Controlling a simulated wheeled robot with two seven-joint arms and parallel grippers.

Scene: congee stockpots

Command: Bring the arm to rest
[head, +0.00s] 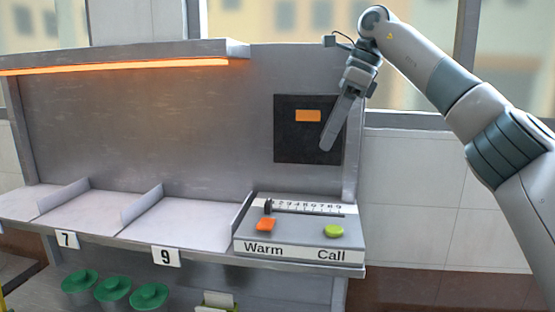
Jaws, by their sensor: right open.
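My right arm comes in from the right edge, rises to a bend at the top, and hangs its right gripper (328,143) down in front of the dark square panel (292,142) on the back wall. The gripper is open and holds nothing that I can see; its fingers overlap from this angle. It is above the control box and apart from it. My left gripper is not in view.
The control box (299,255) has an orange Warm button (265,225), a green Call button (334,231) and a numbered slider scale (306,208). Green-topped containers (113,289) stand below.

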